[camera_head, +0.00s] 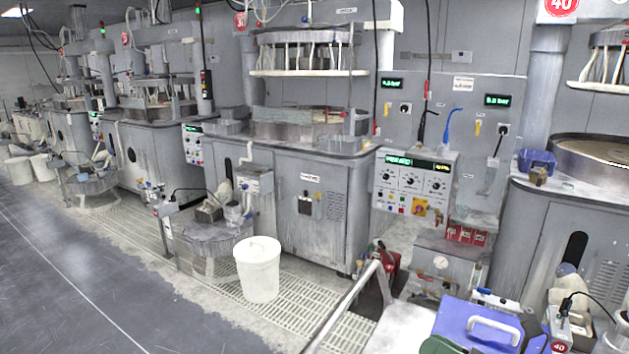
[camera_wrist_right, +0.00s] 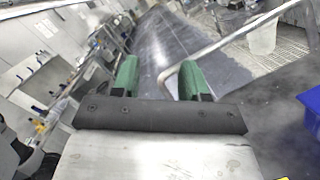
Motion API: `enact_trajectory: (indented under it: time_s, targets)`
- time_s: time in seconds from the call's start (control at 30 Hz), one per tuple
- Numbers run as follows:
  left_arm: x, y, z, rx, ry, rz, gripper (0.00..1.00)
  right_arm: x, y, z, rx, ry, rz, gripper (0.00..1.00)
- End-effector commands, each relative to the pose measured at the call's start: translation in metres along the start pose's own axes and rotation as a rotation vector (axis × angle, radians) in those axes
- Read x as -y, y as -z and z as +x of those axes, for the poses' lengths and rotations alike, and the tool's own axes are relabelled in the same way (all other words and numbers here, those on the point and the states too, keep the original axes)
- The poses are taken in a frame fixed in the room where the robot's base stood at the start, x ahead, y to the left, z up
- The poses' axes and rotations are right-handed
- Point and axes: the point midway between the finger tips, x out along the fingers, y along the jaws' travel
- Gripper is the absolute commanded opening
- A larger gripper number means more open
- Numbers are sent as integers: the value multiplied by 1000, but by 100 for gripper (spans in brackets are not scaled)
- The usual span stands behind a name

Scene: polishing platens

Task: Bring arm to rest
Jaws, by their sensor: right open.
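My right gripper (camera_wrist_right: 157,80) shows in the right wrist view with its two green fingers standing apart and nothing between them. Beyond the fingers is the grey aisle floor (camera_wrist_right: 165,45), with a metal rail (camera_wrist_right: 215,48) just past the right finger. In the head view, only a bit of green that looks like my right gripper (camera_head: 437,345) shows at the bottom edge, beside a blue case. My left gripper is in neither view.
The blue case (camera_head: 470,322) with a white handle lies close at the bottom right. A metal rail (camera_head: 345,305) stands left of it. A white bin (camera_head: 257,270) stands on the floor grating. Polishing machines (camera_head: 300,195) line the wall. The floor at left (camera_head: 60,290) is clear.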

Motion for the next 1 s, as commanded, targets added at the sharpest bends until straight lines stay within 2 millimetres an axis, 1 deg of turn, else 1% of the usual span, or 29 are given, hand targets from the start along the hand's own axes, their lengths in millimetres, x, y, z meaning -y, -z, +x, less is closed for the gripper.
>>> enact_trajectory:
  time_s: [0.03, 0.07, 0.1, 0.17, 0.2, 0.23, 0.27, 0.3, 0.33, 0.37, 0.4, 0.47, 0.5, 0.57, 0.6, 0.7, 0.8, 0.97, 1.0]
  targets:
    - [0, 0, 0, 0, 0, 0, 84, -4, -2, -2, 145, 10, 178, 44]
    - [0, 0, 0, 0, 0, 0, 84, -2, -6, -4, 232, 25, 282, 44]
    - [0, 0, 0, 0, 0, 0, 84, 2, -9, -10, 344, 53, 424, 44]
    - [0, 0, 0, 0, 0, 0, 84, 13, -8, -23, 505, 110, 638, 44]
    - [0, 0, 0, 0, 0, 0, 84, 23, -4, -33, 609, 161, 781, 44]
    - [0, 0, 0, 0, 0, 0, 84, 31, 2, -42, 683, 202, 886, 44]
    - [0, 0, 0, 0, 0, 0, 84, 39, 10, -51, 755, 251, 993, 44]
    - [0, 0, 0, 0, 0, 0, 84, 49, 23, -64, 848, 321, 1133, 44]
    - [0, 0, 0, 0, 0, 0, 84, 56, 36, -74, 914, 380, 1235, 44]
    - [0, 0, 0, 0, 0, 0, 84, 60, 49, -84, 974, 439, 1332, 44]
    - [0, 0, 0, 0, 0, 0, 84, 65, 68, -96, 1046, 521, 1451, 44]
    - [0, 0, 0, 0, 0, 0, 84, 68, 97, -113, 1134, 641, 1602, 44]
    - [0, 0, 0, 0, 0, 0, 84, 67, 114, -122, 1181, 715, 1689, 44]
    - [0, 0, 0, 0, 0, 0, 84, 64, 139, -134, 1237, 824, 1800, 44]
    - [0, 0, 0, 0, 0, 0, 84, 60, 153, -140, 1268, 892, 1864, 44]
    - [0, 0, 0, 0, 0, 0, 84, 46, 186, -155, 1326, 1055, 1999, 44]
    - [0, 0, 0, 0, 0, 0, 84, 30, 213, -166, 1363, 1208, 2108, 44]
    - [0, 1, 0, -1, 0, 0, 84, -2, 250, -182, 1393, 1456, 2249, 44]
    - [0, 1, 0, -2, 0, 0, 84, 10, 257, -180, 1393, 1457, 2239, 44]
